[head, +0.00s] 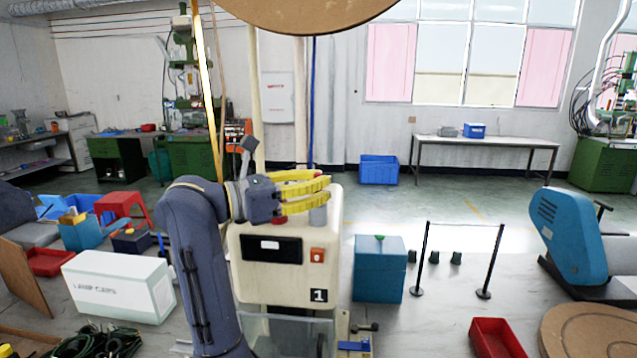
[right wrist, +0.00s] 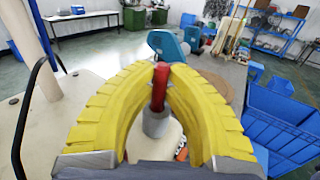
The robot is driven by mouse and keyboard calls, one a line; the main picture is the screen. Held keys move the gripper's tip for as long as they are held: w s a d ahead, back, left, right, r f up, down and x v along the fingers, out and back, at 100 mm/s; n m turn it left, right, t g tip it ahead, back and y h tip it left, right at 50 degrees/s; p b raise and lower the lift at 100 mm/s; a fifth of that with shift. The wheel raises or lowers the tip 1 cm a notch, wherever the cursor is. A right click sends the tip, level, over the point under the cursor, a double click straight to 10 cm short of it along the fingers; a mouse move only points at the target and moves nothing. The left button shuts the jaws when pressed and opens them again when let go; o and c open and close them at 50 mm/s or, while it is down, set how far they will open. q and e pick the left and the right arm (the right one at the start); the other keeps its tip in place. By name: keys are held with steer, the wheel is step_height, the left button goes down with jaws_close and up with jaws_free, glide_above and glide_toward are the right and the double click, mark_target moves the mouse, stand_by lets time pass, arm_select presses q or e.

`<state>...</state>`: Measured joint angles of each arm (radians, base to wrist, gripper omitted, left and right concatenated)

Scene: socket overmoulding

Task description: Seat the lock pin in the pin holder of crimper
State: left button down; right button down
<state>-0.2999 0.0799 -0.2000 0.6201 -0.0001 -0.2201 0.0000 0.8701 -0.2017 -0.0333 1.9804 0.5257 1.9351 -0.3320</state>
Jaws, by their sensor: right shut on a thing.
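The crimper is the cream machine (head: 265,275) marked 1 in the middle of the head view. A grey cylinder on its top, apparently the pin holder (head: 318,216), sits just below my right fingertips; it also shows in the right wrist view (right wrist: 155,124). My right gripper (head: 325,193) has yellow ribbed fingers, shut on the red lock pin (right wrist: 159,88). The pin looks upright, its lower end at the top of the grey cylinder; I cannot tell how far inside it is. My left gripper is not in view.
A teal box (head: 379,272) stands right of the crimper, and a white lamp caps box (head: 118,287) stands to its left. A black bent rod (right wrist: 28,112) rises at the left of the wrist view. Blue crates (right wrist: 285,110) are at its right.

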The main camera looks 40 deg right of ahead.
steer(key=shift+f, duration=0.4)
steer(key=c, duration=1.4)
jaws_free()
steer(key=shift+r, duration=5.05)
